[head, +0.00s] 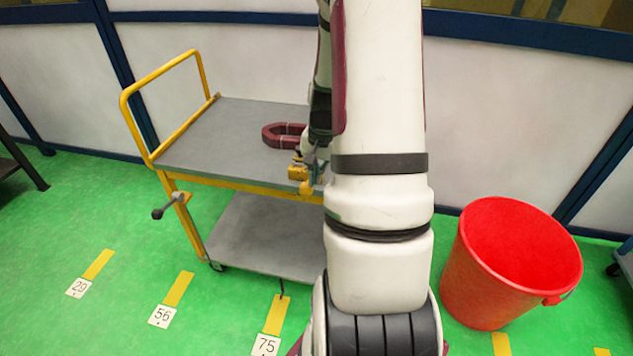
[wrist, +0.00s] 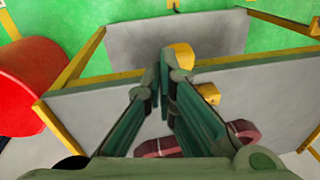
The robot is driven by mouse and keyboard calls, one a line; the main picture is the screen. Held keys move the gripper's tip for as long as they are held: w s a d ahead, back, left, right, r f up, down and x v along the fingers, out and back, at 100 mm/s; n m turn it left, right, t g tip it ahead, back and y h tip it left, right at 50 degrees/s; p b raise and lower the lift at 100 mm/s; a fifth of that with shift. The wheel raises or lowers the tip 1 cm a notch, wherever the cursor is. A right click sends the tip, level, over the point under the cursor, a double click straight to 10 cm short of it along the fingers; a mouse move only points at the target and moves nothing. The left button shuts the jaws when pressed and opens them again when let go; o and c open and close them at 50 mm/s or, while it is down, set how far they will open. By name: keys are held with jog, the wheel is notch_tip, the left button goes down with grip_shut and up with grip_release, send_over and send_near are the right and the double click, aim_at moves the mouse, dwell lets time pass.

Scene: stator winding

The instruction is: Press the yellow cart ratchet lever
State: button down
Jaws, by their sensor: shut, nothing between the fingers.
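The yellow cart (head: 240,182) has a grey top and a lower grey shelf. At its front edge sits a yellow ratchet part (head: 298,172), with a rounded yellow piece (head: 306,188) just below it. In the wrist view a rounded yellow piece (wrist: 182,56) shows beside and beyond my gripper's fingertips (wrist: 165,68), and a smaller yellow block (wrist: 243,130) lies lower right. My gripper is shut and empty, above the cart's edge. Whether the fingertips touch the yellow piece I cannot tell. In the head view my arm hides most of the gripper and the cart's right end.
A dark red coil (head: 283,134) lies on the cart top behind the yellow part. The yellow push handle (head: 128,105) rises at the left. A black-ended bar (head: 165,211) sticks out below it. A red bucket (head: 508,262) stands on the floor right of my arm.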

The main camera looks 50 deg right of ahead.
jog(key=shift+s+a+r, duration=0.15)
jog(key=shift+a+r, duration=0.05)
jog(key=shift+r, duration=0.2)
jog(key=shift+s+a+r, duration=0.1)
jog(key=shift+a+r, duration=0.05)
jog(key=shift+r, duration=0.25)
dwell(0.6)
